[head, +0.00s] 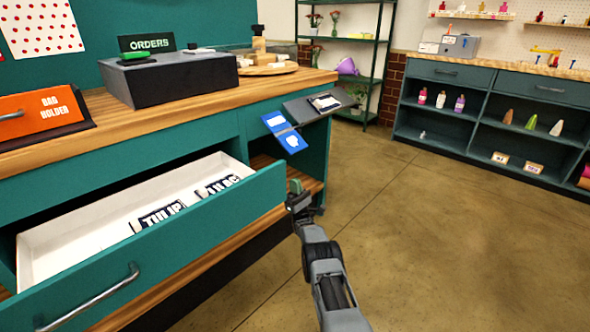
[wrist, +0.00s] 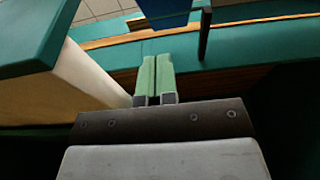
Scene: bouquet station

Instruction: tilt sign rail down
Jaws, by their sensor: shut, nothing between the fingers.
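A dark grey tilted rail or panel (head: 320,105) sticks out from the right end of the teal counter, with a small light card on it. A blue sign (head: 284,131) with white marks hangs slanted beside it; I cannot tell which of these is the sign rail. My gripper (head: 295,187) is below the blue sign, apart from it, near the open drawer's right end. In the wrist view its green fingertips (wrist: 154,76) are together with nothing between them. A blue surface (wrist: 165,12) shows beyond them at the top, beside a dark upright bar (wrist: 204,35).
The open drawer (head: 262,197) holds label cards, including one reading TULIP, and stands close left of my gripper. An orange bag holder (head: 40,113) and a dark box (head: 170,80) are on the counter. The floor (head: 440,220) to the right is clear.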

